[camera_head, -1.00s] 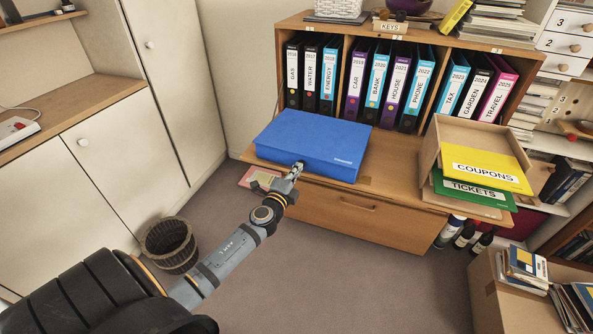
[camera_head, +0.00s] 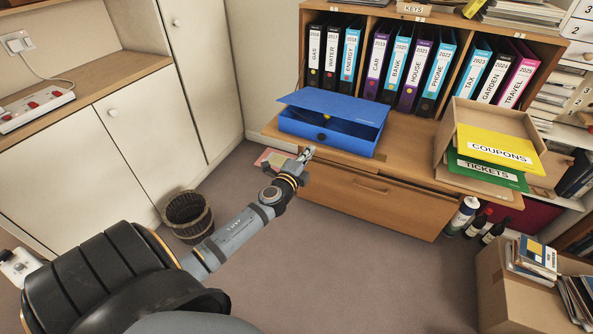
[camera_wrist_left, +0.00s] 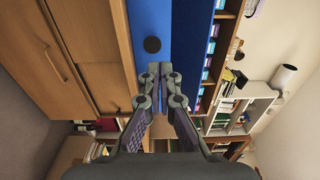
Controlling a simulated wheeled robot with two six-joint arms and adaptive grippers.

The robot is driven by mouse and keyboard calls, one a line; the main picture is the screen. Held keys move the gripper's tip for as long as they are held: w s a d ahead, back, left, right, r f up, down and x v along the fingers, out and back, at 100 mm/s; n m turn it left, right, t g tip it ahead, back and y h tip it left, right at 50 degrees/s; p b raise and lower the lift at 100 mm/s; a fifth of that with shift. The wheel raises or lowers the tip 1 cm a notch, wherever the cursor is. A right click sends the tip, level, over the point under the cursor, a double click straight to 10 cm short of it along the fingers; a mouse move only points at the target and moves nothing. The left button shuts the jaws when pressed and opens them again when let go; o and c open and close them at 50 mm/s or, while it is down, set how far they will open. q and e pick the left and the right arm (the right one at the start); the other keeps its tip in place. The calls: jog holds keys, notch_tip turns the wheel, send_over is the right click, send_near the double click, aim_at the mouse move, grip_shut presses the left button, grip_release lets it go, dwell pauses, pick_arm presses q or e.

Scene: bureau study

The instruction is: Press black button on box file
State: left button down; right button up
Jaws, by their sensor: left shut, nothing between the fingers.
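The blue box file (camera_head: 350,144) sits on the wooden desk top, its lid (camera_head: 330,103) tilted up with a dark gap beneath it. The round black button (camera_head: 321,137) is on its front face. In the left wrist view the button (camera_wrist_left: 152,44) shows on the blue front, just beyond my fingertips. My left gripper (camera_head: 307,153) is shut and empty, in front of the box file's lower left front. The wrist view also shows the closed fingers (camera_wrist_left: 153,72) apart from the button. My right gripper is not in view.
A shelf of ring binders stands behind the box file. Trays labelled COUPONS (camera_head: 500,147) and TICKETS (camera_head: 488,171) stand at its right. A drawer (camera_head: 365,195) lies below the desk top. A waste basket (camera_head: 187,216) stands on the floor at left.

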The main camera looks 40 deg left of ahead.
pick_arm(q)
jog(key=s+b, duration=0.1)
jog(key=s, duration=0.5)
jog(key=shift+d+f, duration=0.4)
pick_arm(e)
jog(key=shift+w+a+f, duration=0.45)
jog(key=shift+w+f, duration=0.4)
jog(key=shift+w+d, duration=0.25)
